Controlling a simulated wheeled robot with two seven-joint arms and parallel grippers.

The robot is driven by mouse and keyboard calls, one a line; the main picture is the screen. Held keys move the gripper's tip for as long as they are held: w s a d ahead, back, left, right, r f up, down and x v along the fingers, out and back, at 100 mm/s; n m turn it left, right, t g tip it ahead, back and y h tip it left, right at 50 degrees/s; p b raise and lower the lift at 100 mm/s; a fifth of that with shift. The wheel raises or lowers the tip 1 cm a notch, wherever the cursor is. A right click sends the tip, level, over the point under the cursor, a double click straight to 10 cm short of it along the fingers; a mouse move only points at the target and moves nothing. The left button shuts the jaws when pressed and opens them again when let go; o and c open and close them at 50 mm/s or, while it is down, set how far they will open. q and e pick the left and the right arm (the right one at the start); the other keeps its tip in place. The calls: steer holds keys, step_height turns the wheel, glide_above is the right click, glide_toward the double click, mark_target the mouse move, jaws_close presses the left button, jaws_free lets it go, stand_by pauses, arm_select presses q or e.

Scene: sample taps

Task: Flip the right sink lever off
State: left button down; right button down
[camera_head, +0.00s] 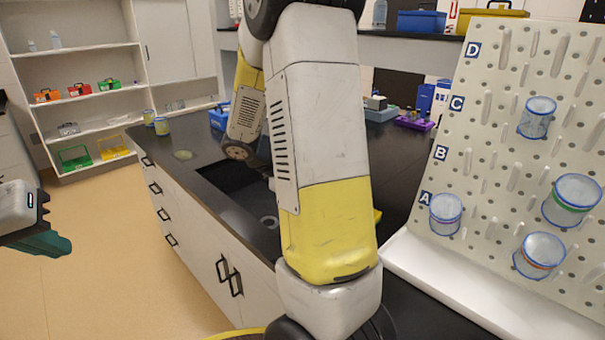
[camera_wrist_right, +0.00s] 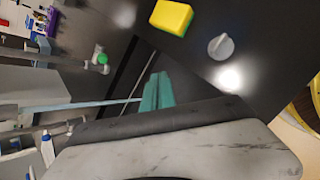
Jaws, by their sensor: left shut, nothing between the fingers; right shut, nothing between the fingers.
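The dark sink (camera_head: 230,182) is set in the black counter, partly hidden behind my right arm in the head view. In the right wrist view, my right gripper (camera_wrist_right: 157,92) has its teal fingers together over the sink edge, holding nothing. A grey knob-like piece (camera_wrist_right: 221,46) sits on the counter, apart from the fingers. A pale fitting with a green top (camera_wrist_right: 102,58) stands beyond the sink. I cannot tell which piece is the right lever or how it is set. My left gripper (camera_head: 58,244) is shut and empty, away from the counter at far left.
A yellow sponge (camera_wrist_right: 171,17) lies beside the grey knob. A pegboard (camera_head: 490,160) with hanging beakers stands at the right above a white tray (camera_head: 480,295). Small jars (camera_head: 161,126) stand on the counter's far left. Open floor (camera_head: 110,250) lies left of the cabinets.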

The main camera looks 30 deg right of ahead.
steer(key=w+d+f+n+t+h, duration=0.2)
steer(key=w+d+f+n+h, duration=0.2)
steer(key=w+n, duration=0.4)
steer(key=shift+w+d+f, duration=0.15)
steer(key=shift+w+f, duration=0.55)
steer(key=shift+f, duration=0.05)
steer(key=w+d+f, duration=0.1)
steer(key=w+d, duration=0.1)
steer(key=d, duration=0.9)
steer(key=shift+w+d, duration=0.15)
steer(key=shift+d, duration=0.05)
